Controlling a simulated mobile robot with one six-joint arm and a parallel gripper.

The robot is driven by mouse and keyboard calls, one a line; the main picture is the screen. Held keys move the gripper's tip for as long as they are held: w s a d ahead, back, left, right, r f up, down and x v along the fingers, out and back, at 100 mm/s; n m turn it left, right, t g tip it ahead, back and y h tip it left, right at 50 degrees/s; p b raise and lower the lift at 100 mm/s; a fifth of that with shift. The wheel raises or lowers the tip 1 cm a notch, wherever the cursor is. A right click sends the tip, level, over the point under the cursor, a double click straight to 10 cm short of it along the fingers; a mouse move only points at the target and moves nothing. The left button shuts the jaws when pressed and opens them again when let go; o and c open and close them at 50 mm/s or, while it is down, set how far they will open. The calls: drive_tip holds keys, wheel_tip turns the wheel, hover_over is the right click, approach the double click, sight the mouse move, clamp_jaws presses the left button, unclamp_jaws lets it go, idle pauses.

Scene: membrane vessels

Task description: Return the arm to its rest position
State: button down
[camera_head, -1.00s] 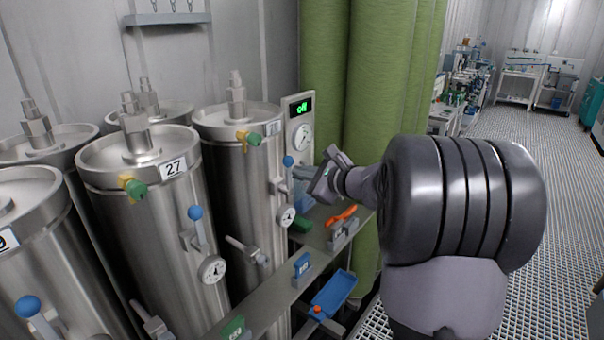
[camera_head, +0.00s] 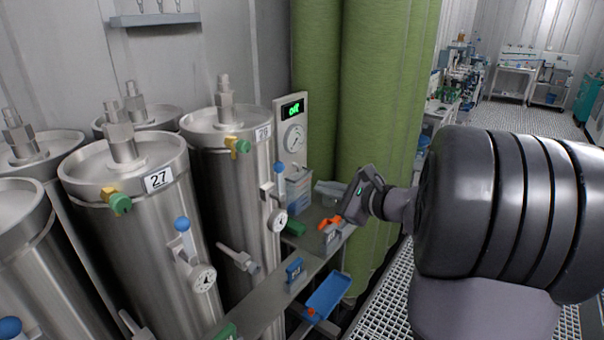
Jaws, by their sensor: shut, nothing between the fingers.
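My arm comes in from the right, its large dark ribbed link filling much of that side. My gripper (camera_head: 354,200) is shut and empty. It is held in the air in front of the green columns, to the right of the vessel labelled 26, above the right part of the narrow shelf. It looks clear of the vessels and the panel. The fingertips are small and partly hidden by the gripper's own body.
Steel vessel 27 (camera_head: 140,230) and vessel 26 (camera_head: 222,160) stand at left with valves and gauges jutting out. A gauge panel (camera_head: 291,135) with a lit green display stands behind. The shelf (camera_head: 262,298) holds an orange-handled tool (camera_head: 330,222). Grated floor (camera_head: 394,290) lies right.

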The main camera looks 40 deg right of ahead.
drive_tip(key=s+a+n+g+y, duration=0.25)
drive_tip(key=a+n, duration=0.25)
drive_tip(key=a, duration=0.6)
drive_tip(key=s+a+n+g+y, duration=0.2)
drive_tip(key=a+n+g, duration=0.15)
drive_tip(key=a, duration=0.75)
drive_tip(key=s+a+f+n+g+h, duration=0.1)
drive_tip(key=s+a+f+n+h, duration=0.1)
drive_tip(key=s+a+n, duration=0.3)
drive_tip(key=s+a+f+n+g+h, duration=0.2)
drive_tip(key=s+a+n, duration=0.3)
drive_tip(key=s+n, duration=0.4)
drive_tip(key=s, duration=0.3)
drive_tip(key=shift+s+f, duration=0.35)
drive_tip(key=shift+f, duration=0.05)
drive_tip(key=shift+a, duration=0.1)
